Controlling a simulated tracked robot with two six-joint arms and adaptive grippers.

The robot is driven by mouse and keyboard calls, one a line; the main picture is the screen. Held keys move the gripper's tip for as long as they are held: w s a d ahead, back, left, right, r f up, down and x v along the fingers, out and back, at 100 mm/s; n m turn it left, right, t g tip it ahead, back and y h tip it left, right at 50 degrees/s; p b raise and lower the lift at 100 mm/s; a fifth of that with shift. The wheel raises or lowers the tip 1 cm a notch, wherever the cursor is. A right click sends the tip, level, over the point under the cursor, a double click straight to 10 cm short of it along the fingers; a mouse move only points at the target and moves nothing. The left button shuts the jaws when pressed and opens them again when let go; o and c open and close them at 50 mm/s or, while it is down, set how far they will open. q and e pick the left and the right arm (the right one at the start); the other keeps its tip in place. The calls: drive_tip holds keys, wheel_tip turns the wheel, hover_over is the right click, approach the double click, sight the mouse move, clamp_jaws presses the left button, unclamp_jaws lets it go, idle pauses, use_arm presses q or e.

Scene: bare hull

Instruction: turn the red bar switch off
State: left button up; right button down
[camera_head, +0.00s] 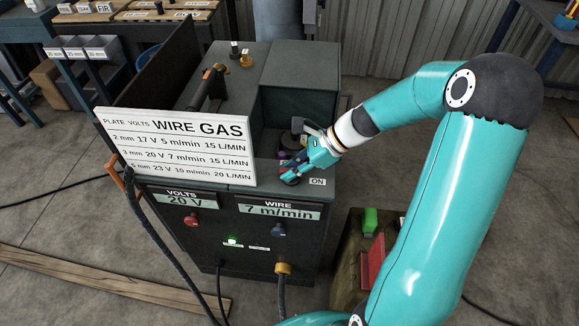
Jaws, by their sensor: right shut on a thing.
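The welding machine (225,205) stands in the middle of the view, with a small ON label (317,182) on its top front ledge. My right gripper (291,171) reaches in from the right and is down at the ledge, just left of that label. Its fingers are shut on the red bar switch (290,181). The fingers hide most of the switch, so I cannot tell which way its bar points. A green lamp (232,240) on the front panel looks lit. My left gripper is not in view.
A white settings board (178,146) stands upright left of my gripper. A red knob (192,220), a blue knob (278,229) and a brass connector (283,268) are on the front. A dark box (345,262) with a green item (370,221) stands at the right.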

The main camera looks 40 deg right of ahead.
drive_tip(key=n+g+y+p, duration=0.1)
drive_tip(key=n+p, duration=0.1)
drive_tip(key=n+g+p, duration=0.1)
drive_tip(key=n+g, duration=0.1)
drive_tip(key=shift+r+y+p, duration=0.15)
drive_tip(key=shift+y+p, duration=0.2)
drive_tip(key=shift+y, duration=0.05)
drive_tip(key=n+g+p, duration=0.2)
drive_tip(key=n, duration=0.2)
drive_tip(key=shift+g+y, duration=0.3)
drive_tip(key=shift+g, duration=0.1)
drive_tip(key=n+g+p, duration=0.1)
drive_tip(key=n+g, duration=0.1)
drive_tip(key=n, duration=0.1)
drive_tip(key=shift+n+g, duration=0.3)
drive_tip(key=n+g+h, duration=0.2)
drive_tip(key=n+g, duration=0.1)
drive_tip(key=n, duration=0.1)
drive_tip(key=shift+n, duration=0.4)
drive_tip(key=c, duration=1.1)
unclamp_jaws()
